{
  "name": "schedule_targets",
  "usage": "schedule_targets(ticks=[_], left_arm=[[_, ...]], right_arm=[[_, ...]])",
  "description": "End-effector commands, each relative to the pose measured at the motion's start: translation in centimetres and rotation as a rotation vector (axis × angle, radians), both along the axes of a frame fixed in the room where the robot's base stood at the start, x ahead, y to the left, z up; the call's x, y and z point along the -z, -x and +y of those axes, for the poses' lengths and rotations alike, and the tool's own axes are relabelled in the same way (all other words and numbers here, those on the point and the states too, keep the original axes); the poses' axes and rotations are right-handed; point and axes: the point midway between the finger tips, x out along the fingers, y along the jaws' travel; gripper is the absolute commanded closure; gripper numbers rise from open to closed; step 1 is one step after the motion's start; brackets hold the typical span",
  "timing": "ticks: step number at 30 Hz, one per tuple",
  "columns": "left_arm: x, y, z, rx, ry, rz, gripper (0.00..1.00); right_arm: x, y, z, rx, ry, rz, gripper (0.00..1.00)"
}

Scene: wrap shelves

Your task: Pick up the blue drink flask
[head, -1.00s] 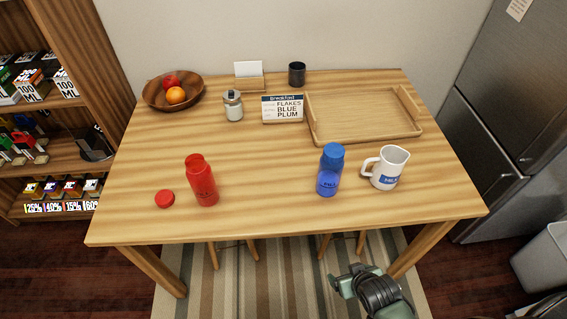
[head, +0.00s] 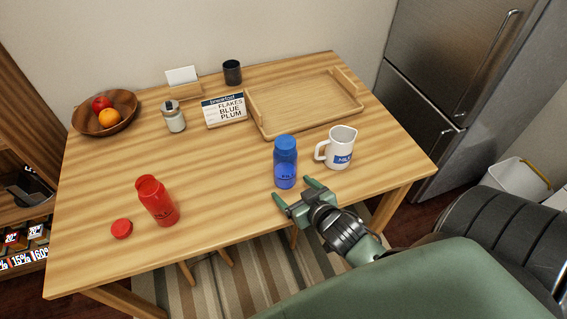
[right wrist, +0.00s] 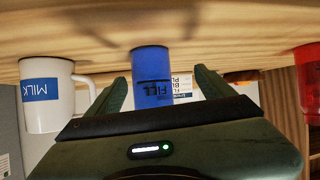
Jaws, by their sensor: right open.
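The blue drink flask (head: 286,164) stands upright on the wooden table, near its front edge. Its cap is on. My right gripper (head: 296,193) is open just in front of the flask, fingers pointing toward it. In the right wrist view, which is upside down, the flask (right wrist: 152,78) shows between the two open fingers (right wrist: 165,92), ahead of the palm. I cannot tell whether the fingers reach around it. My left gripper is not in view.
A white milk jug (head: 338,148) stands close to the right of the flask. A wooden tray (head: 262,127) and a breakfast sign (head: 225,110) are behind. A red flask (head: 157,201) and a red cap (head: 121,229) are at the left, with bare tabletop between.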

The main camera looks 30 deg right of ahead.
Motion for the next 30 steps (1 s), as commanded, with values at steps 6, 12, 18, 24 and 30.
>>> schedule_targets(ticks=[6,12,18,24,30], left_arm=[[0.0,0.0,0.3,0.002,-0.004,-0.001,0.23],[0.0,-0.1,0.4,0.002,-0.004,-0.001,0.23],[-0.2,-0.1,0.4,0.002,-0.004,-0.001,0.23],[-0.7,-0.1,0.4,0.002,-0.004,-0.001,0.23],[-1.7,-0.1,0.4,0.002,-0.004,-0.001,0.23]], right_arm=[[-1.8,-2.5,-2.3,-0.060,-0.025,-0.259,0.17],[-3.5,-2.8,-3.0,-0.142,-0.061,-0.432,0.17],[-4.2,-3.5,-3.0,-0.168,-0.076,-0.480,0.17],[-4.3,-5.7,-2.7,-0.168,-0.075,-0.480,0.17],[-4.6,-8.7,-2.4,-0.167,-0.076,-0.479,0.17]])
